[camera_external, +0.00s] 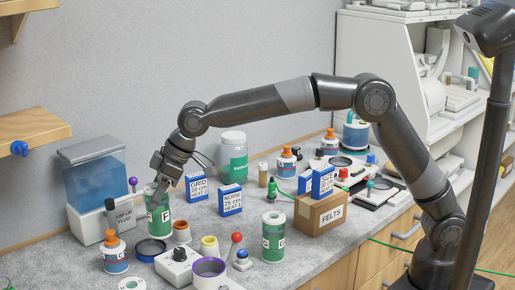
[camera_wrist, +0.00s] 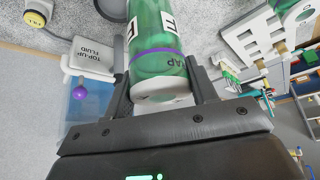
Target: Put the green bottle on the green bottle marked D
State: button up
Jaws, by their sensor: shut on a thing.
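A green bottle (camera_external: 157,217) with a white label, whose letter looks like F, stands upright at the left of the grey counter. It also shows in the wrist view (camera_wrist: 158,50), with a purple band and a white end. My gripper (camera_external: 162,182) is shut on this bottle near its top, with one finger on each side in the wrist view (camera_wrist: 158,72). I cannot tell if its base touches the counter. A second green bottle (camera_external: 273,240) stands apart at the front middle; its letter looks like C or G. I see no clearly readable D.
Blue boxes (camera_external: 230,199) and a felts carton (camera_external: 319,214) stand right.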

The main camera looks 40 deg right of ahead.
jog(key=s+a+r+n+g, duration=0.1)
jog(key=s+a+r+n, duration=0.1)
jog(key=s+a+r, duration=0.4)
jog(key=s+a+r+n+g, duration=0.1)
jog(key=s+a+r, duration=0.1)
jog(key=s+r, duration=0.35)
jog(key=s+a+f, duration=0.4)
jog(key=a+f, duration=0.5)
jog(key=a, duration=0.1)
jog(key=shift+s+n+y, duration=0.25)
jog(key=shift+n+y, duration=0.05)
jog(key=shift+y, duration=0.1)
jog(key=shift+a, duration=0.1)
jog(key=o, duration=1.2)
jog(key=shift+f, duration=0.1)
jog(key=v, duration=1.2)
jog(key=shift+s, duration=0.1)
